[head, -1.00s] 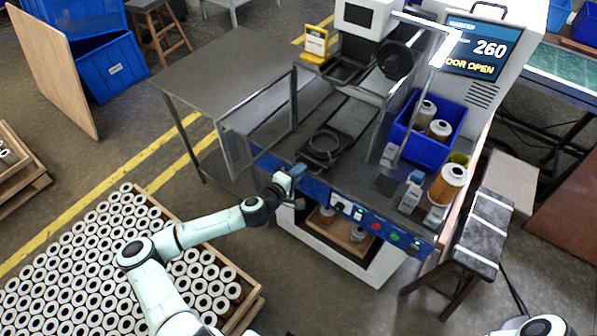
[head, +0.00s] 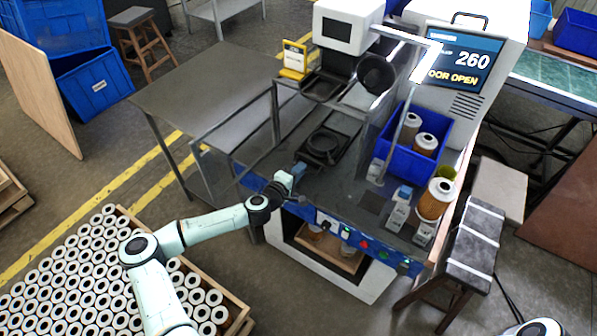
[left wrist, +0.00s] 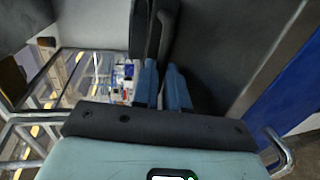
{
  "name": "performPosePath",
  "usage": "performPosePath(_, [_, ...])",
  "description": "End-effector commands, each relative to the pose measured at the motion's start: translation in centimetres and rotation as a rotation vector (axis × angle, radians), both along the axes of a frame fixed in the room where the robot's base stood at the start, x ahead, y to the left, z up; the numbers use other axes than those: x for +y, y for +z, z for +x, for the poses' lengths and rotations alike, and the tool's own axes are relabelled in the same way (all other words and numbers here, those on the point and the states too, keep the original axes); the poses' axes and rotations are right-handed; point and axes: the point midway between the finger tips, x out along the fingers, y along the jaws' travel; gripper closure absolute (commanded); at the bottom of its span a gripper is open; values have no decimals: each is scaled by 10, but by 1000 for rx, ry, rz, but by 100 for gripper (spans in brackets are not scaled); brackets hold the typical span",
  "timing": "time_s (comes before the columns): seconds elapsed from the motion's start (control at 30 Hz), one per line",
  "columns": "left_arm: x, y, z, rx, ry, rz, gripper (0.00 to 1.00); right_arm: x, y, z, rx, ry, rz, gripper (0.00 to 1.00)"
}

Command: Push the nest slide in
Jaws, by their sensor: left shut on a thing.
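The nest slide (head: 323,145), a dark carriage with a round ring-shaped nest, lies on the machine's grey worktop, behind the blue front edge. The ring looks empty. My left gripper (head: 295,172) is at the slide's near side, above the front edge, shut on the slide's handle, which is mostly hidden in the head view. In the left wrist view the blue fingertips (left wrist: 163,88) close around a dark bar, the handle (left wrist: 166,30). My right gripper is out of view.
The machine's screen (head: 458,62) reads "260" and "DOOR OPEN". A blue bin (head: 408,163) with filter cartridges and another cartridge (head: 436,199) stand right of the slide. Front buttons (head: 363,244) line the edge. A crate of cartridges (head: 232,298) is at lower left.

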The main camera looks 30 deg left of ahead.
Motion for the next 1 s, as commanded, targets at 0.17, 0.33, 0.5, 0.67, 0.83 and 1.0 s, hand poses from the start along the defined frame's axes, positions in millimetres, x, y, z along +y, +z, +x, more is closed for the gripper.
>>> performPosePath(0.17, [0,1,0,-2,-1,0,62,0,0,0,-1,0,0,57])
performPosePath(0.33, [0,-1,0,2,-1,-1,62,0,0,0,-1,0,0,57])
performPosePath(0.5, [0,-2,-1,5,-2,-2,62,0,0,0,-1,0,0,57])
performPosePath(0.67, [0,-4,-1,7,-1,-3,62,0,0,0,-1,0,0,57])
performPosePath(0.83, [0,-3,-1,8,-1,-4,62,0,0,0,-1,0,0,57])
performPosePath(1.0, [-1,-2,2,8,-4,-3,62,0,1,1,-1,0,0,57])
